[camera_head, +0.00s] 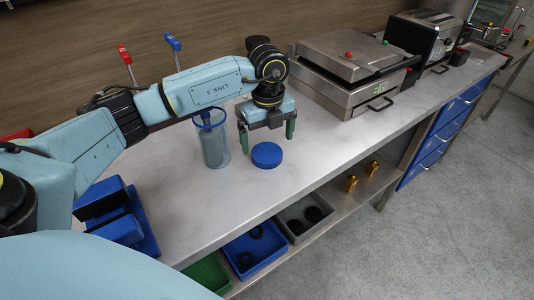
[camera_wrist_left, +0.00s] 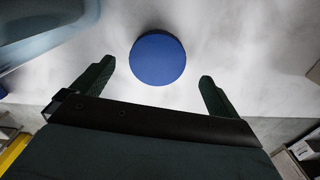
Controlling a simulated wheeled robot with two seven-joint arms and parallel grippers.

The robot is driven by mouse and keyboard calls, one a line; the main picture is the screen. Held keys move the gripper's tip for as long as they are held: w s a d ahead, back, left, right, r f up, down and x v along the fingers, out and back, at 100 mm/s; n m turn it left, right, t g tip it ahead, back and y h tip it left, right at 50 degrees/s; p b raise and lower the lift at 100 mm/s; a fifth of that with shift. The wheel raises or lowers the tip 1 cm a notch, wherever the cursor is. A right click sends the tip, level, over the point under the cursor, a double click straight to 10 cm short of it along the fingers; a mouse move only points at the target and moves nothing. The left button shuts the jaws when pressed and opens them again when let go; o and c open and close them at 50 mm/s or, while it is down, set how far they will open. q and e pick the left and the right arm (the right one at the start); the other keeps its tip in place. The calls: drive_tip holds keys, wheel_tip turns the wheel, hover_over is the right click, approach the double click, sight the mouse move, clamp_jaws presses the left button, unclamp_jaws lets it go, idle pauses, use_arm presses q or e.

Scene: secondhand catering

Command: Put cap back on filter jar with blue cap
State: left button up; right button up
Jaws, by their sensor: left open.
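The blue cap (camera_head: 267,155) is a round disc lying flat on the metal counter; it also shows ahead of the fingers in the left wrist view (camera_wrist_left: 158,58). The filter jar (camera_head: 214,145) is a tall, clear blue-grey cylinder with a blue rim, standing upright on the counter to the left of the cap. The jar's top is partly hidden by my arm. My left gripper (camera_head: 267,138) points down, open and empty, above and just behind the cap, with its fingers (camera_wrist_left: 152,84) apart. The right gripper is not in view.
The steel counter (camera_head: 330,140) is clear around the cap. A contact grill (camera_head: 350,65) stands behind to the right. A blue holder (camera_head: 125,225) sits at the left. Bins, including a blue one (camera_head: 255,250), and brass fittings (camera_head: 351,183) are on the shelf below.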

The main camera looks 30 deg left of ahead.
sight(266, 151)
use_arm(q)
wheel_tip(266, 151, down, 4)
drive_tip(key=shift+s+a+r, duration=0.1)
drive_tip(key=shift+a, duration=0.05)
drive_tip(key=shift+c, duration=0.5)
drive_tip(key=c, duration=0.9)
wheel_tip(266, 151, up, 10)
drive_tip(key=shift+r, duration=0.1)
drive_tip(key=shift+c, duration=0.2)
